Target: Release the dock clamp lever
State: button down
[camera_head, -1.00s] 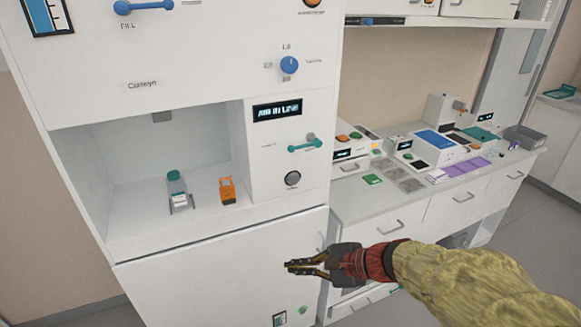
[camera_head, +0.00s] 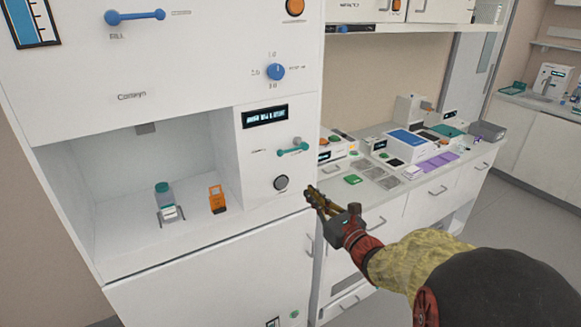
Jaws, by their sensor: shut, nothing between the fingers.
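In the alcove, a teal-capped bottle (camera_head: 163,194) stands upright at a small metal holder (camera_head: 171,212). An orange bracket-like piece (camera_head: 217,198) with a dark base is to its right. My gripper (camera_head: 311,194) is shut and empty, pointing up and left. In the picture it is below the teal lever, near the cabinet's right edge.
A blue lever (camera_head: 135,16) and blue knob (camera_head: 275,72) are higher up. The counter (camera_head: 345,196) at right holds several devices. Open floor lies at right.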

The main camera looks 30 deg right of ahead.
aim_at(292, 150)
jog(key=w+r+b, duration=0.2)
jog(key=w+r, duration=0.2)
jog(key=w, duration=0.6)
jog(key=shift+w+a+r, duration=0.2)
jog(key=shift+w, duration=0.15)
jog(key=shift+d+r, duration=0.15)
dwell(0.3)
